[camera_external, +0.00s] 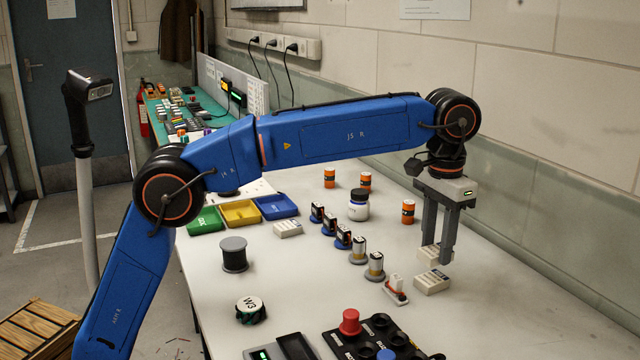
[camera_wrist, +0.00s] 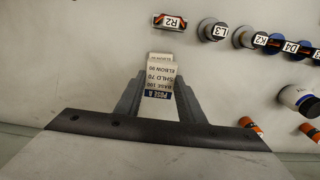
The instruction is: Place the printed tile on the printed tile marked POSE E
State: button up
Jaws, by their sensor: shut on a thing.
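My gripper (camera_external: 436,252) is shut on a white printed tile (camera_external: 429,258) and holds it above the bench. In the wrist view, the held tile (camera_wrist: 158,82) sits between the fingers (camera_wrist: 158,88) and reads POSE A on a blue band, with BASE, SHLD and ELBOW lines. A second white tile (camera_external: 432,281) lies on the bench just below the held one. In the wrist view, its edge (camera_wrist: 160,57) shows past the held tile, and its pose letter is hidden. Another white printed tile (camera_external: 288,229) lies near the trays; its print is too small to read.
A small white-and-orange part (camera_external: 396,289), labelled R2 in the wrist view (camera_wrist: 170,22), stands left of the lower tile. A diagonal row of labelled cylinders (camera_external: 359,251) runs behind it. A black button panel (camera_external: 375,338) is at the front. Bench right of the tile is clear.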

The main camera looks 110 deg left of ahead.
aim_at(436, 250)
jog(key=shift+f, duration=2.05)
jog(key=shift+f, duration=0.15)
jog(key=o, duration=1)
notch_tip(436, 250, up, 12)
jog(key=shift+r, duration=0.15)
